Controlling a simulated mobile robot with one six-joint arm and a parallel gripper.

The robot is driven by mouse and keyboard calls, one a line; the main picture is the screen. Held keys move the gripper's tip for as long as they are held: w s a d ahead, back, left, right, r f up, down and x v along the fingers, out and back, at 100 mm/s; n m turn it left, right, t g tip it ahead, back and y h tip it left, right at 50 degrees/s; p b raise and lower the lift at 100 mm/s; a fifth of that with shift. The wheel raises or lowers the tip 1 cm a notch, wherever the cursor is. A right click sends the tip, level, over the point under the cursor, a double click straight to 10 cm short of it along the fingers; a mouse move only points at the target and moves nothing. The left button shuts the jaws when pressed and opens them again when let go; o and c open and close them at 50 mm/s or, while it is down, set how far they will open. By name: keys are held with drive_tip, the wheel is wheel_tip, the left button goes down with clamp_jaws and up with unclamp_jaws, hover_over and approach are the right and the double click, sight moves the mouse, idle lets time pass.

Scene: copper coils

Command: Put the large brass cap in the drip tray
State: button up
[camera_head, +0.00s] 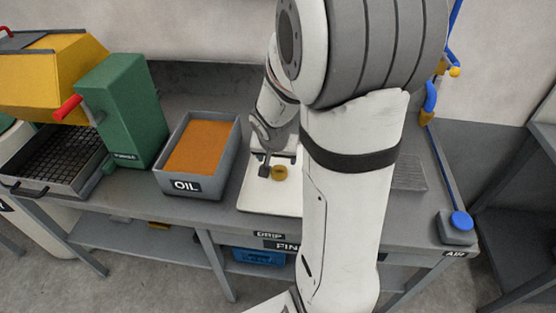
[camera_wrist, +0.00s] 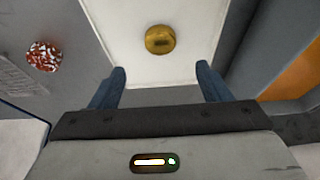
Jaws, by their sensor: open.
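The brass cap (camera_head: 280,173) is a small round gold piece lying on the white drip tray (camera_head: 256,196). In the wrist view the cap (camera_wrist: 160,39) lies on the white tray surface (camera_wrist: 125,70), ahead of the fingertips and centred between them. My gripper (camera_wrist: 161,70) is open, with nothing between its two dark blue fingers. In the head view my gripper (camera_head: 264,166) is just left of the cap, above the tray and apart from the cap. My arm hides the right part of the tray.
A grey bin of orange liquid marked OIL (camera_head: 181,186) stands left of the tray. A green machine (camera_head: 122,110) and a black grate (camera_head: 58,157) are farther left. A red-and-white speckled round thing (camera_wrist: 43,56) lies beside the tray. A blue-topped AIR button (camera_head: 461,222) is at the right.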

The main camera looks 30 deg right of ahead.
drive_tip(key=s+a+r+n+y, duration=0.1)
drive_tip(key=s+a+r+n, duration=0.2)
drive_tip(key=s+a+r, duration=0.2)
drive_tip(key=s+a+r+n+y, duration=0.1)
drive_tip(key=s+a+r+n, duration=0.2)
drive_tip(key=s, duration=0.8)
wheel_tip(320, 180, up, 4)
drive_tip(key=a, duration=0.2)
drive_tip(key=shift+a+r+n+g+y, duration=0.2)
drive_tip(key=shift+a+n+g+y, duration=0.1)
drive_tip(key=shift+a+n+g, duration=0.1)
